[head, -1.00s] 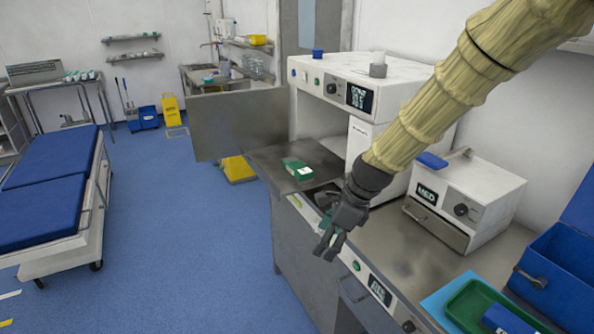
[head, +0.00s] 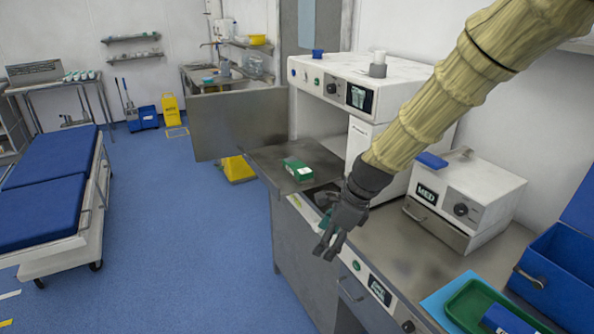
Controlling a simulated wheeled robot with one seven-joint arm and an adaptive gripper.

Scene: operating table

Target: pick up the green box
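The green box (head: 298,169) is small, with a pale label on top. It lies on a grey metal surface beside the white cabinet machine, at the left end of the counter. My gripper (head: 326,248) hangs below and to the right of the box in the picture, pointing down near the counter's front edge. It is apart from the box. Its fingers look slightly spread, with nothing seen between them. Part of a teal thing behind the gripper is mostly hidden.
The white cabinet machine (head: 335,78) stands behind the box, its grey door (head: 240,122) swung out left. A smaller white unit (head: 466,200), a green tray (head: 462,301) and a blue bin (head: 568,268) occupy the right of the counter.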

